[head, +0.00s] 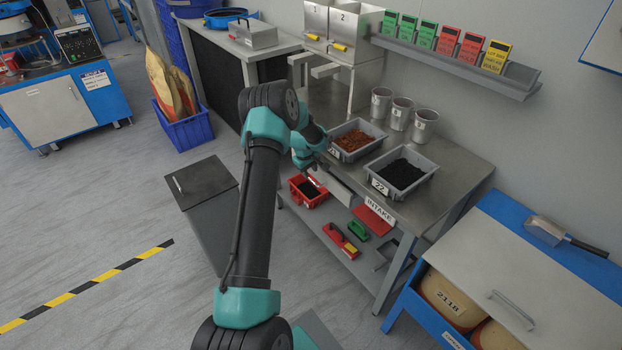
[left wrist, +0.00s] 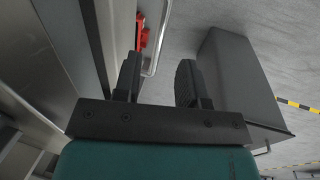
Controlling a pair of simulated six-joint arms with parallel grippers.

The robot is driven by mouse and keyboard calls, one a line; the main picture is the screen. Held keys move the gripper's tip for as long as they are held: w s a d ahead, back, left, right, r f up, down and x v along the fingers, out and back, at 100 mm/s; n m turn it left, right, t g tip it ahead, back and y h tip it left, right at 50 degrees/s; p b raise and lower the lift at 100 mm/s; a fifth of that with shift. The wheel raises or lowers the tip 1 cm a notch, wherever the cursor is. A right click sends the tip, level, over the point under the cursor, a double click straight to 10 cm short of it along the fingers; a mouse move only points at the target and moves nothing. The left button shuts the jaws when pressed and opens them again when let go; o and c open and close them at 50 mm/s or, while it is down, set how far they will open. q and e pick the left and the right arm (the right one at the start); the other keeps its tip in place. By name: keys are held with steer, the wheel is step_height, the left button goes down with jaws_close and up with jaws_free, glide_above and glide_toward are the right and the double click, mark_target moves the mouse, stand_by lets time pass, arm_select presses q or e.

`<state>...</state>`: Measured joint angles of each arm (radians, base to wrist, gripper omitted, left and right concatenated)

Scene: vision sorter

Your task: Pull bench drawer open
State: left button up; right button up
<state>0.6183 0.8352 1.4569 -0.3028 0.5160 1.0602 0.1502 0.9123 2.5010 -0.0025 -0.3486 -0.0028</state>
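The steel bench (head: 455,165) has a drawer (head: 341,189) under its front edge, partly hidden by my left gripper. Its front looks about flush with the bench; I cannot tell for certain. In the left wrist view the silver bar handle (left wrist: 157,42) shows ahead of and between the finger lines, closer to the left finger. My left gripper (head: 314,174) is at the drawer's left part. In the left wrist view its fingers (left wrist: 158,75) are apart, with no visible grip on the handle. Whether they touch it is unclear. My right gripper is not in view.
Grey trays of brown (head: 352,140) and black granules (head: 401,173) sit on the bench. A dark cabinet (head: 207,200) stands left, with bare floor between.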

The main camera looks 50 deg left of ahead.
mark_target(312, 180)
arm_select(q)
steer(key=shift+w+f, duration=0.25)
steer(key=shift+f, duration=1)
steer(key=shift+w+f, duration=0.25)
steer(key=shift+f, duration=1)
steer(key=shift+c, duration=0.5)
jaws_close()
